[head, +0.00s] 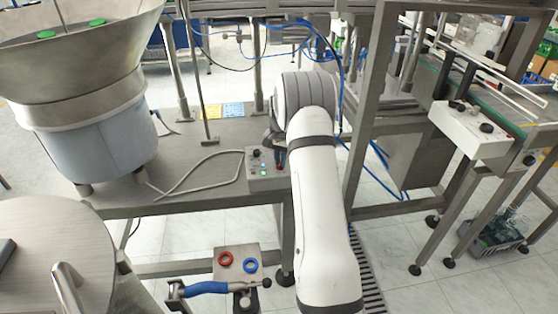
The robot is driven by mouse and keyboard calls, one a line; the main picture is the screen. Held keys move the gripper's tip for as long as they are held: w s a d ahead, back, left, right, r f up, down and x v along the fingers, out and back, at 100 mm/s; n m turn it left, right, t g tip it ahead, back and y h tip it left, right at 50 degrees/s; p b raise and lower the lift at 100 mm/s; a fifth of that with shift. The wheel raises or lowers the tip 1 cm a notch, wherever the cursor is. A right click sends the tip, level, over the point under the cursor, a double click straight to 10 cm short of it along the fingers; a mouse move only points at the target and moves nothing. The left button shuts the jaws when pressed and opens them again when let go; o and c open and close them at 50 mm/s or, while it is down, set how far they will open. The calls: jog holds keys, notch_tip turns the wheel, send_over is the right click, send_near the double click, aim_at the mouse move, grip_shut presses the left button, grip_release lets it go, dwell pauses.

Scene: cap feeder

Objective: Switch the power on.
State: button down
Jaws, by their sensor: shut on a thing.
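A small grey control box (267,181) stands at the front edge of the steel bench. Its face carries a dark knob (256,153), small lit green lamps (263,172) and a red part at its right side. My gripper (279,151) reaches down over the box's upper right. It is small and dark in the head view, and my white arm partly covers it. Its jaws are shut on a switch on the box. The gripped part is mostly hidden, so its position cannot be read.
A large steel feeder bowl (75,85) with green caps stands on the bench at left. A loose cable (190,178) lies left of the box. A steel frame (367,110) rises close right of my arm. A stand with red and blue rings (238,262) is in front.

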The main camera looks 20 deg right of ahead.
jog(key=shift+w+a, duration=0.1)
jog(key=c, duration=1.5)
grip_release()
jog(key=shift+r, duration=3.95)
jog(key=s+a+r+n+t, duration=0.1)
jog(key=s+a+r+n, duration=0.3)
jog(key=s+a+r, duration=0.95)
jog(key=s+a+n, duration=0.1)
jog(key=s+a, duration=0.1)
jog(key=s, duration=0.5)
jog(key=s+a+f+n+t, duration=0.1)
jog(key=s+n, duration=0.1)
jog(key=s, duration=0.6)
jog(key=s+a+n+p, duration=0.1)
jog(key=s+a+n, duration=0.1)
jog(key=s, duration=0.5)
jog(key=shift+s+a+f+t, duration=0.3)
jog(key=shift+s+f, duration=0.05)
jog(key=shift+s, duration=0.05)
